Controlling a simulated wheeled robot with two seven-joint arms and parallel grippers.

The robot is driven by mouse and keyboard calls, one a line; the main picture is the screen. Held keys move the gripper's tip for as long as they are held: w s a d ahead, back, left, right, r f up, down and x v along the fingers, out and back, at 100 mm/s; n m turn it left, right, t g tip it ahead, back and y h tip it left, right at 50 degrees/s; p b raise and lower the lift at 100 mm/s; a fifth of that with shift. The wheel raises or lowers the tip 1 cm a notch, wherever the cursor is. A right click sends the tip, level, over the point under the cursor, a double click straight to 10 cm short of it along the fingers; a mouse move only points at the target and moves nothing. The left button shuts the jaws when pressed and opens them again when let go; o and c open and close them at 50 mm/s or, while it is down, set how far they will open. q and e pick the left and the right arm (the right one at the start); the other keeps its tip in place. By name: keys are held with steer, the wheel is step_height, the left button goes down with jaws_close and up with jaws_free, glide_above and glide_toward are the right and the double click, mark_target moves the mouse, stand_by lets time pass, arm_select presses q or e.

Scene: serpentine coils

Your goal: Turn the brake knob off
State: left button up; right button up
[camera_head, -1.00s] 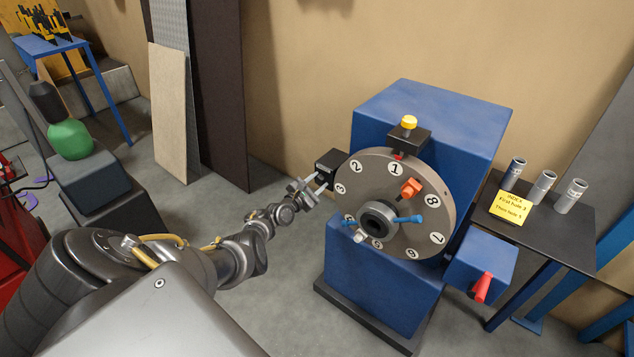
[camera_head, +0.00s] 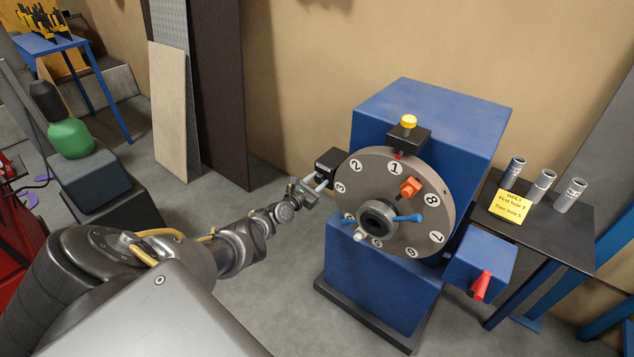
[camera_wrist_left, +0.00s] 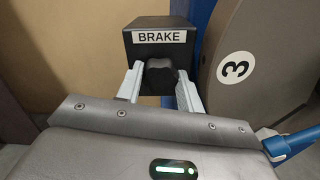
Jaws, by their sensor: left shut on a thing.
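The brake box, a black block, is at the left edge of the numbered disc in the head view (camera_head: 327,160). In the left wrist view it fills the top middle, with a white BRAKE label (camera_wrist_left: 162,36). A dark brake knob (camera_wrist_left: 159,76) sticks out of its front. My left gripper (camera_wrist_left: 160,84) is shut on the knob, one light grey finger on each side. In the head view my left gripper (camera_head: 318,187) reaches the box from the lower left. The knob is hidden there by the fingers. My right gripper is not in view.
The numbered grey disc (camera_head: 395,238) stands right of the gripper on a blue machine (camera_head: 430,110), with orange and blue handles on its face. A blue box with a red lever (camera_head: 481,286) is at lower right. A side table holds several grey cylinders (camera_head: 543,182).

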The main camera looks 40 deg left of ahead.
arm_select(q)
steer(key=shift+d+f, duration=0.1)
steer(key=o, duration=1)
steer(key=shift+s+p, duration=0.2)
steer(key=shift+p, duration=0.1)
steer(key=s+p, duration=0.5)
steer(key=s, duration=0.5)
steer(key=shift+s+p, duration=0.2)
steer(key=shift+p, duration=0.1)
steer(key=shift+d, duration=0.1)
